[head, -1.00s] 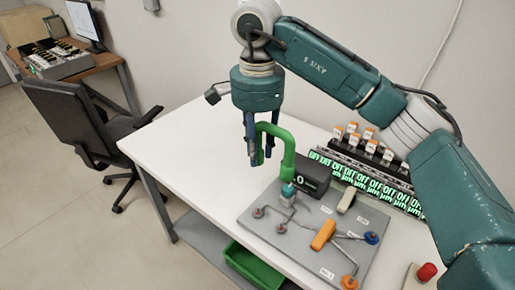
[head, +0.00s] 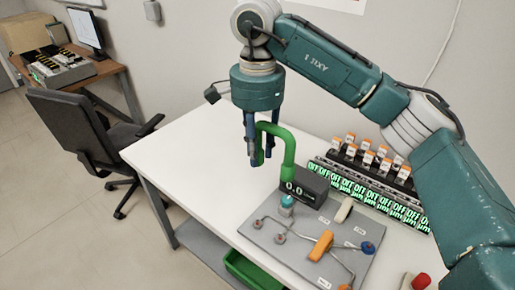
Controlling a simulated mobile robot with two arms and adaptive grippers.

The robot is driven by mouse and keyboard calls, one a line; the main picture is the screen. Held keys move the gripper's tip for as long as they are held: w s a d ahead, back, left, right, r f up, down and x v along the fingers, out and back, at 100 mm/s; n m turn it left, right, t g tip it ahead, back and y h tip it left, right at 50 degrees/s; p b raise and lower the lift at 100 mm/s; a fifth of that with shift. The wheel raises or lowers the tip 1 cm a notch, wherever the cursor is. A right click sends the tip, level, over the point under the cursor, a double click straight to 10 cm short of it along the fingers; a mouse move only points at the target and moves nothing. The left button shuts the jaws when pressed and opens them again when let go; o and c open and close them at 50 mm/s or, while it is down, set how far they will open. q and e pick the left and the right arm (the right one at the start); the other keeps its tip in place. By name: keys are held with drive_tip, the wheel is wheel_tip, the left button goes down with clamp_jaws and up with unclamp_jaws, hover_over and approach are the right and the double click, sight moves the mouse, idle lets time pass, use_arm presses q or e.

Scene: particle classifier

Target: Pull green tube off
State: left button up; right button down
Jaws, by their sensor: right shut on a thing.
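The green tube (head: 290,155) is a thick bent pipe. My right gripper is shut on the tube above the white table. My left gripper is not in view.
A dark display box (head: 305,185) stands right behind the fitting. An orange handle (head: 321,245) lies on the board. A row of green displays (head: 375,195) and orange-capped vials stands behind. The table's left part (head: 190,140) is clear. A green bin (head: 248,272) sits below.

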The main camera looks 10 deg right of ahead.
sight(258, 137)
drive_tip(key=shift+r+p, duration=1.2)
drive_tip(key=shift+r, duration=0.35)
drive_tip(key=shift+f, duration=0.1)
